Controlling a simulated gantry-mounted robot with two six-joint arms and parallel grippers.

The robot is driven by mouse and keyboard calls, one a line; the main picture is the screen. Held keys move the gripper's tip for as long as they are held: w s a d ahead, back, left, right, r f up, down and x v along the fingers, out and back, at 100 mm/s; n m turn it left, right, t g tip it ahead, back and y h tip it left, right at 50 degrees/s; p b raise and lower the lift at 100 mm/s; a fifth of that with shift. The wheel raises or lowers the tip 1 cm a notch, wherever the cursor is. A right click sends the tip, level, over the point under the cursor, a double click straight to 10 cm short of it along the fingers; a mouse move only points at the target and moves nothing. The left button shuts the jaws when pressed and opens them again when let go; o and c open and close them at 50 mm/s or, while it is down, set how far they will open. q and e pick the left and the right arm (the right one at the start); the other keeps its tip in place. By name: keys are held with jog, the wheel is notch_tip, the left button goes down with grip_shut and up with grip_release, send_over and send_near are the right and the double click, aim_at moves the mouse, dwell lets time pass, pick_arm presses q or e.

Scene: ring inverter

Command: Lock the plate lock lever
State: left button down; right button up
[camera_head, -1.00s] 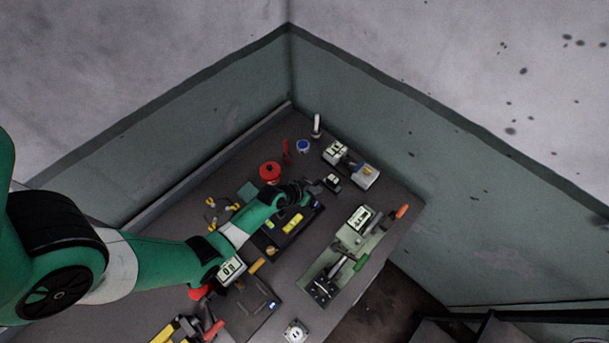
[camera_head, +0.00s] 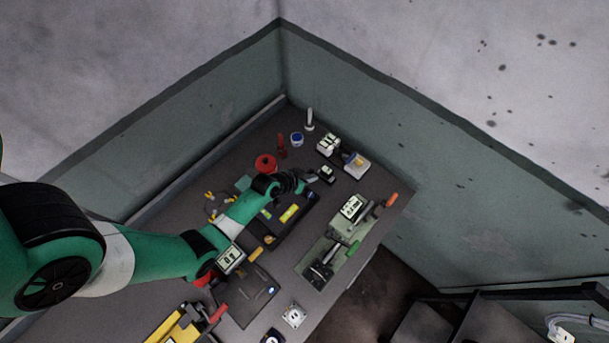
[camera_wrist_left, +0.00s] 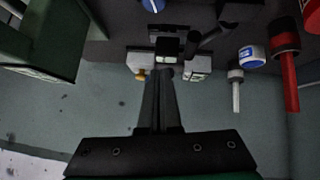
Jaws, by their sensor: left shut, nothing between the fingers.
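The green fixture (camera_head: 338,240) stands near the right edge of the bench. I cannot tell which of these is the plate lock lever. My left gripper (camera_head: 311,178) is over the far part of the bench, beyond the black plate device and apart from the fixture. In the left wrist view its fingers (camera_wrist_left: 166,76) are shut and empty, pointing toward a small black box (camera_wrist_left: 167,46). A green block (camera_wrist_left: 40,40) shows at upper left there. My right gripper is not in view.
At the back stand a red round container (camera_head: 265,163), a blue-topped container (camera_head: 296,139) and a white cylinder (camera_head: 310,120). White boxed devices (camera_head: 356,164) sit near the right wall. A black plate device (camera_head: 290,213) lies below my forearm. A socket (camera_head: 294,316) is at the front edge.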

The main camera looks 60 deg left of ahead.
pick_arm(q)
jog(key=s+d+r+p, duration=0.1)
jog(key=s+d+r, duration=0.3)
jog(key=s+r, duration=0.1)
jog(key=shift+s+r, duration=0.15)
jog(key=shift+r, duration=0.05)
dwell(0.4)
